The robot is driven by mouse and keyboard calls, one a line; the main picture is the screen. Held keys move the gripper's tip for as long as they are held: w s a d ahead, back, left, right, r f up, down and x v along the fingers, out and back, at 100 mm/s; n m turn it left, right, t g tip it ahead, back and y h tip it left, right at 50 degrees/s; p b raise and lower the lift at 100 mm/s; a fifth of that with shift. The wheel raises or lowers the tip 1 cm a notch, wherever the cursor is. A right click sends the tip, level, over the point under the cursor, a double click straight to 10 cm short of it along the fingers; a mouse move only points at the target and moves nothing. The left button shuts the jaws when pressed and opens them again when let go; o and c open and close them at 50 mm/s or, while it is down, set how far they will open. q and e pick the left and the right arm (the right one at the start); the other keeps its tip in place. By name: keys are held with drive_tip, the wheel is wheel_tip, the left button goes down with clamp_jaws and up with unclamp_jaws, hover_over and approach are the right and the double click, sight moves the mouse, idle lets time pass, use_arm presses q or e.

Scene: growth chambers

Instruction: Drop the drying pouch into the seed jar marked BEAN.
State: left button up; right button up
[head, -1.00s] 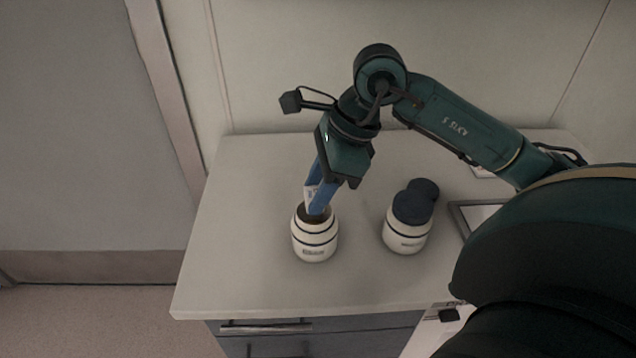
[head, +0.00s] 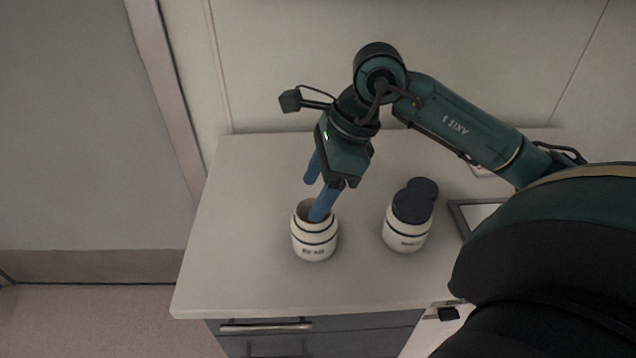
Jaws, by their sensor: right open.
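An open cream jar with dark bands (head: 314,245) stands upright on the counter, and its small blurred label seems to read BEAN. My right gripper (head: 314,199) is above it with its two blue fingers spread apart. One fingertip overlaps the jar's mouth in the picture; the other is behind and above the rim. No pouch shows between the fingers. The drying pouch is not visible, and the inside of the jar is mostly dark and hidden. My left gripper is not in view.
A second cream jar (head: 403,240) with a dark blue top stands to the right; its label is too small to read. A grey-framed flat item (head: 462,215) lies further right, partly behind my arm. The counter (head: 240,250) is clear at the left and front.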

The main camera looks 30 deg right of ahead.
drive_tip(key=shift+r, duration=0.1)
drive_tip(key=v, duration=1.3)
drive_tip(key=shift+p, duration=0.3)
drive_tip(key=shift+s, duration=0.1)
